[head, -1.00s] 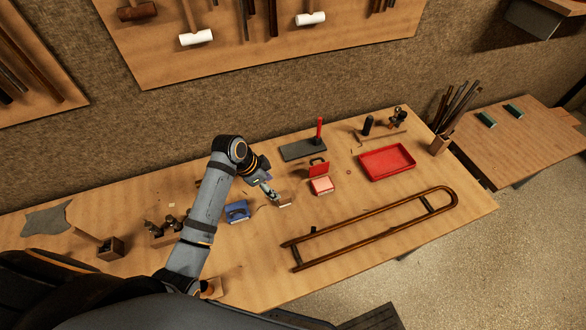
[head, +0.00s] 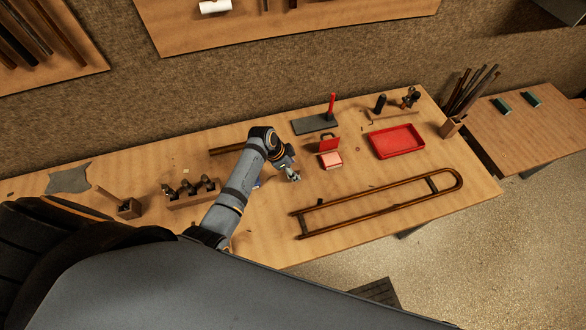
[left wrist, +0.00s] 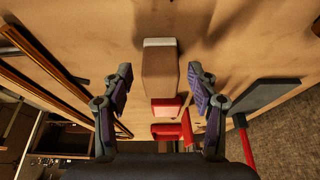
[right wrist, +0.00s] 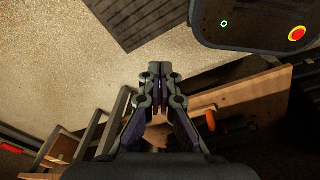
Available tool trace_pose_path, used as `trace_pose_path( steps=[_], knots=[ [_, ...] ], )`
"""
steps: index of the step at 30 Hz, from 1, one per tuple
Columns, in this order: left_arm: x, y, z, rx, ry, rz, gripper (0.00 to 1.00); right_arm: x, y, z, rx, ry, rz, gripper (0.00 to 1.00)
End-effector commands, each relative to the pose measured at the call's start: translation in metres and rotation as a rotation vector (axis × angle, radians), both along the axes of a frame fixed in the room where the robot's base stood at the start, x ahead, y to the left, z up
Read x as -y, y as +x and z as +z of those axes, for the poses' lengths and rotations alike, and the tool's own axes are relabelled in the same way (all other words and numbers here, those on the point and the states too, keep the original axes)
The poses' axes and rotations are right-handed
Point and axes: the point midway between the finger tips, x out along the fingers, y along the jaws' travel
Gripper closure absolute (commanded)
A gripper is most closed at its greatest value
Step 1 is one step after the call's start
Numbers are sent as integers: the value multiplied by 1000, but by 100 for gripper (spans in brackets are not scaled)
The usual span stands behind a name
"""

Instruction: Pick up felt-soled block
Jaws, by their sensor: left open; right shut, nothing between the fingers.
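The felt-soled block is a tan wooden block (left wrist: 159,72) with a pale grey strip at its far end, in the left wrist view. My left gripper (left wrist: 160,84) is open, with one finger on each side of the block and a visible gap to each. In the head view the left gripper (head: 290,172) is low over the bench, left of the red box, and mostly hides the block. My right gripper (right wrist: 158,70) is shut and empty above the floor in the right wrist view, and the head view does not show it.
The open red box (head: 331,159) stands close right of the left gripper. Beyond are a dark stand with a red post (head: 316,123) and a red tray (head: 397,141). A long brass slide (head: 378,203) lies in front. A wooden rack (head: 194,192) stands left of my arm.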

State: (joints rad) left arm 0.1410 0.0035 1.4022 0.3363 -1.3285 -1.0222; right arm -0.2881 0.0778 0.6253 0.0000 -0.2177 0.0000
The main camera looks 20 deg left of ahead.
Motion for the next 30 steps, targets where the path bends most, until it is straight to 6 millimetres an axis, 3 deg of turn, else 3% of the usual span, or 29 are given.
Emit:
trace_pose_path(
  steps=[3,8,21,30],
  knots=[
    [3,1,-7,0,0,0,41,0,-18,-1,-27,-1,-1,100],
    [2,1,-8,0,0,0,41,1,-23,-2,-34,-1,-1,100],
    [2,1,-7,-1,1,0,98,3,-12,-1,-17,-4,0,100],
    [2,1,-5,-1,1,0,98,3,-12,2,-17,-5,0,100]
  ],
)
